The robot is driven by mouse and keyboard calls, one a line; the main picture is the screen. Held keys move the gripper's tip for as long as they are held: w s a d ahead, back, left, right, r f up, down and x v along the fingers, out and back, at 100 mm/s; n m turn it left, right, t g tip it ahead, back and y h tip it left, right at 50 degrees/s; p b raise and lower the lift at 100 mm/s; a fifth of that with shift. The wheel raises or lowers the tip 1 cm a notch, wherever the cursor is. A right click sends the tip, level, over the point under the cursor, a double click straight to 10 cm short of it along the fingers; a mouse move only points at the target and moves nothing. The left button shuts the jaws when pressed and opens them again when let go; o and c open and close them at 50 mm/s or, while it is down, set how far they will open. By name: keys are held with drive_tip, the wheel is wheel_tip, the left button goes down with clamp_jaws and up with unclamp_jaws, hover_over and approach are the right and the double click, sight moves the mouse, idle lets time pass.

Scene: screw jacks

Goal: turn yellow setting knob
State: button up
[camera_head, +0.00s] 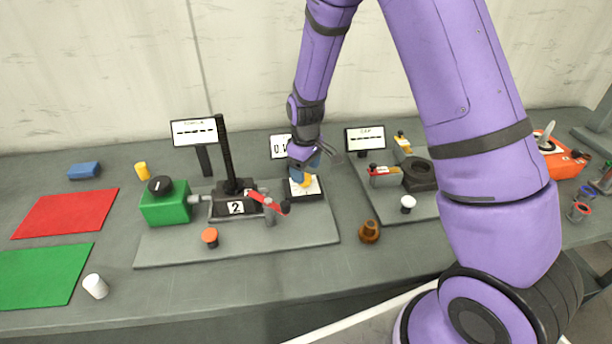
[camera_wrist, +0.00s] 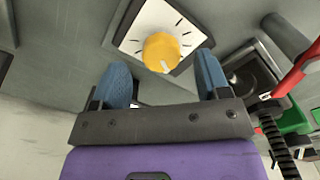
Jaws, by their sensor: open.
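The yellow setting knob (camera_wrist: 161,52) sits on a white dial plate (camera_wrist: 132,36) with black tick marks, and a pale pointer mark shows on its lower right in the wrist view. In the head view the knob (camera_head: 304,182) is partly hidden by my gripper (camera_head: 305,172), on a black-edged base at the right end of a grey plate. My gripper also shows in the wrist view (camera_wrist: 163,80), its two blue fingers apart. The fingers point toward the knob, one to each side, with nothing held between them. Whether they touch it is not clear.
Left of the knob stand a red-handled lever (camera_head: 265,200), a black post (camera_head: 224,155) and a green box with a black knob (camera_head: 165,203). A small display (camera_head: 280,146) is behind my gripper. A second station (camera_head: 415,175) is to the right.

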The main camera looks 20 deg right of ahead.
drive_tip(key=shift+f, duration=1.35)
drive_tip(key=c, duration=0.9)
drive_tip(key=shift+m, duration=0.3)
drive_tip(key=shift+a+m, duration=0.1)
drive_tip(key=shift+m, duration=2.4)
drive_tip(key=o, duration=0.9)
